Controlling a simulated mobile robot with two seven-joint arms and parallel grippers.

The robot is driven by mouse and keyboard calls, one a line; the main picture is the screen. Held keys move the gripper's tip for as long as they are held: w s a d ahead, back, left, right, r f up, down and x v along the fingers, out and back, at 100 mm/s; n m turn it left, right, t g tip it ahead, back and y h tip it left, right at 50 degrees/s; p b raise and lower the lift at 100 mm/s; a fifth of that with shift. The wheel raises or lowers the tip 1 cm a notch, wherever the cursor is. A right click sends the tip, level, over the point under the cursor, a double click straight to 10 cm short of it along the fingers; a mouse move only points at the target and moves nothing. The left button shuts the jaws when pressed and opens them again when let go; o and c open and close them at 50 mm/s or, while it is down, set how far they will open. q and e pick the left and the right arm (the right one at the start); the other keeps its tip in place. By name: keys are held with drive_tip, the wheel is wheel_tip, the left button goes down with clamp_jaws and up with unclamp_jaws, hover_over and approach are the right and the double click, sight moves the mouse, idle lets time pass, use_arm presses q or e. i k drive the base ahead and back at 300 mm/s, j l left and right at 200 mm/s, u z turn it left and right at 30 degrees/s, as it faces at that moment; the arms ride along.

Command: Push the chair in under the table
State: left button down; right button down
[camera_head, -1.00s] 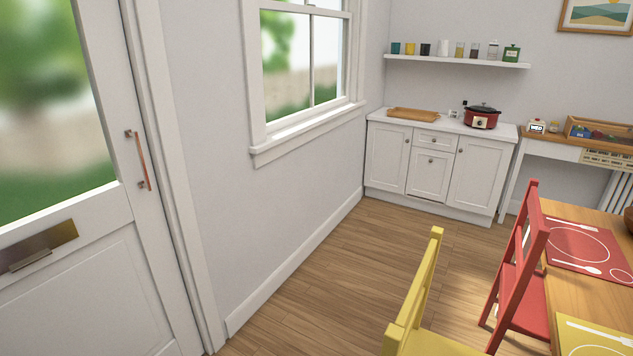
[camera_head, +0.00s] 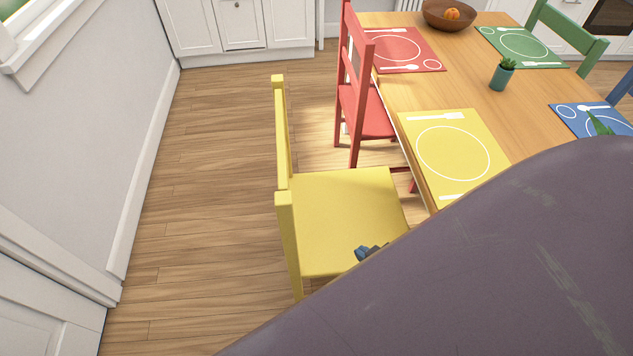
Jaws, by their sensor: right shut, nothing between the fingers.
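The yellow chair (camera_head: 345,215) stands upright at the near left side of the wooden table (camera_head: 490,100), its backrest away from the table. Most of its seat shows outside the table; the seat's right edge is close to the table's edge beside the yellow placemat (camera_head: 462,155). The red chair (camera_head: 365,105) stands farther back on the same side, its seat partly beneath the table. A small dark blue piece of my right gripper (camera_head: 369,252) shows over the near right part of the yellow seat. It is shut and empty; most of it is hidden behind my large purple-grey arm part. My left gripper is not in view.
Bare wooden floor (camera_head: 215,190) lies left of the yellow chair, up to the wall. White cabinets (camera_head: 240,25) stand at the back. The table holds placemats, a bowl (camera_head: 449,15) and a plant pot (camera_head: 502,75). A green chair (camera_head: 565,38) stands across the table.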

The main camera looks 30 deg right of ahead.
sight(323, 216)
drive_tip(key=i+j+z, duration=0.1)
drive_tip(key=z, duration=0.3)
drive_tip(key=i+j+z, duration=0.1)
drive_tip(key=z, duration=0.25)
drive_tip(key=j+z, duration=0.25)
drive_tip(key=z, duration=0.15)
drive_tip(key=i+j+z, duration=0.1)
drive_tip(key=j+z, duration=0.65)
drive_tip(key=z, duration=0.15)
drive_tip(key=j+z, duration=0.45)
